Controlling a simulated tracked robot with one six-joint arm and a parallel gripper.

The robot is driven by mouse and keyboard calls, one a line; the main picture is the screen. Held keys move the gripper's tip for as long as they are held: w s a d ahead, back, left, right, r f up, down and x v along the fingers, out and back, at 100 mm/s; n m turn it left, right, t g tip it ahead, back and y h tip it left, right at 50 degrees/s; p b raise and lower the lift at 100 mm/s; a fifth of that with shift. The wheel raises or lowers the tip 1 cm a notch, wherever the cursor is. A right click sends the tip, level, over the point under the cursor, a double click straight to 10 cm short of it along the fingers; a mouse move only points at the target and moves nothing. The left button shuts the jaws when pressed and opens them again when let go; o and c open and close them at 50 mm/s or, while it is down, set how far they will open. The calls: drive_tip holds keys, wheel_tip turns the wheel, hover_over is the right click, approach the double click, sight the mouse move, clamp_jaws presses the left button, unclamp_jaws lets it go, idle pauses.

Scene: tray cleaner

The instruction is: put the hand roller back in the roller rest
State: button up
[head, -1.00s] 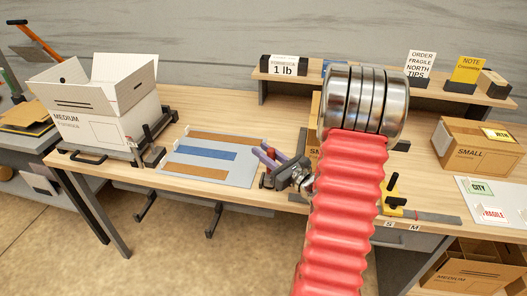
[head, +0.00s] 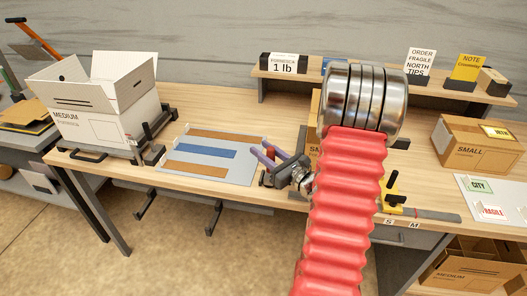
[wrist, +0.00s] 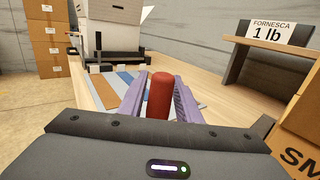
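A dark red, round-topped cylinder, which I take to be the handle of the hand roller (wrist: 160,95), stands between the two purple fingers of my gripper (wrist: 159,84) in the wrist view. The fingers lie close along both its sides and look shut on it. In the head view my gripper (head: 262,149) is low over the bench, just right of the striped mat. A small dark red part shows below the fingers there. The roller's lower end is hidden. I cannot make out the roller rest.
The grey mat (head: 246,180) with brown and blue strips lies left of my gripper. An open medium carton (head: 85,128) stands farther left. A raised shelf (head: 300,76) runs along the back. A small carton (head: 478,150) is at right. My red arm hides part of the bench.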

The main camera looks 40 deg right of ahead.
drive_tip(key=shift+o, duration=1.2)
drive_tip(key=s, duration=1.3)
drive_tip(key=shift+s+d+f, duration=0.15)
drive_tip(key=shift+s+f, duration=0.1)
drive_tip(key=shift+s, duration=0.15)
